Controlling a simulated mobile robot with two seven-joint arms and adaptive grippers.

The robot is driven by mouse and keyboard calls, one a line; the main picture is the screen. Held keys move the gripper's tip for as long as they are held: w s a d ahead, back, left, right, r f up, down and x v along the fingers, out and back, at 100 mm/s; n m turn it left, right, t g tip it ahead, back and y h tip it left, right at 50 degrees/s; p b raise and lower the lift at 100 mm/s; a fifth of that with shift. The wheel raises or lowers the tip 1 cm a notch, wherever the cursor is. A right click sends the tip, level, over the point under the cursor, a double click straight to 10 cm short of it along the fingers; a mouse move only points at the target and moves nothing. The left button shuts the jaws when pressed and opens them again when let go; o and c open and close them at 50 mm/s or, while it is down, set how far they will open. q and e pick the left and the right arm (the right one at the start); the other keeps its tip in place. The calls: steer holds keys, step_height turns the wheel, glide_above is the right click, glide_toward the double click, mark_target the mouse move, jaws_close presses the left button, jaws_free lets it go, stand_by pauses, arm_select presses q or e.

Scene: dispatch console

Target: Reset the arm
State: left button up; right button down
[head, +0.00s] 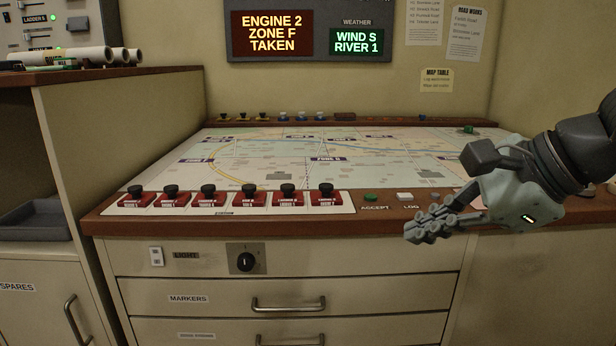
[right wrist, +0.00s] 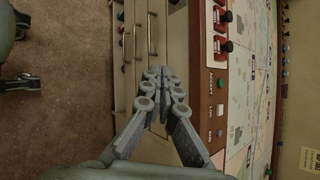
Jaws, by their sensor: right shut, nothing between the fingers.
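My right gripper (head: 430,226) comes in from the right in the head view. Its fingers are together and empty, in front of the map table's front edge, right of the white LOG button (head: 404,196). In the right wrist view the closed fingertips (right wrist: 163,75) hang beside the brown table edge, over the drawer fronts. My left gripper is not in view.
The map table (head: 380,165) carries a row of red switches with black knobs (head: 248,196) and a green ACCEPT button (head: 370,198). Drawers with handles (head: 289,305) and a black dial (head: 246,260) are below. A screen (head: 271,32) reads ENGINE 2 ZONE F TAKEN.

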steer(key=s+a+r+m+g+y, duration=0.1)
steer(key=a+r+m+y, duration=0.6)
steer(key=a+y, duration=0.55)
steer(key=w+d+f+m+t+h, duration=0.2)
steer(key=w+d+m+t+h, duration=0.35)
steer(key=m, duration=0.55)
steer(key=w+d+f+m+t+h, duration=0.25)
steer(key=w+d+m+t, duration=0.3)
steer(key=m+t, duration=0.45)
steer(key=d+f+m+g+h, duration=0.2)
steer(key=d+f+m+h, duration=0.3)
steer(key=f, duration=0.4)
steer(key=d+f+m+g+h, duration=0.2)
steer(key=d+f+m+h, duration=0.15)
steer(key=f+m, duration=0.5)
steer(key=d+f+m+g+h, duration=0.2)
steer(key=d+f+m+h, duration=0.25)
steer(key=f, duration=0.65)
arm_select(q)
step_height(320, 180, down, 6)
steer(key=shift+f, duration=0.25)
arm_select(e)
steer(key=s+f+m+g, duration=0.6)
steer(key=s+f+g, duration=0.6)
steer(key=s+f, duration=1.4)
steer(key=shift+s+d+f+y, duration=0.2)
steer(key=shift+s+f+y, duration=0.2)
steer(key=shift+s, duration=0.15)
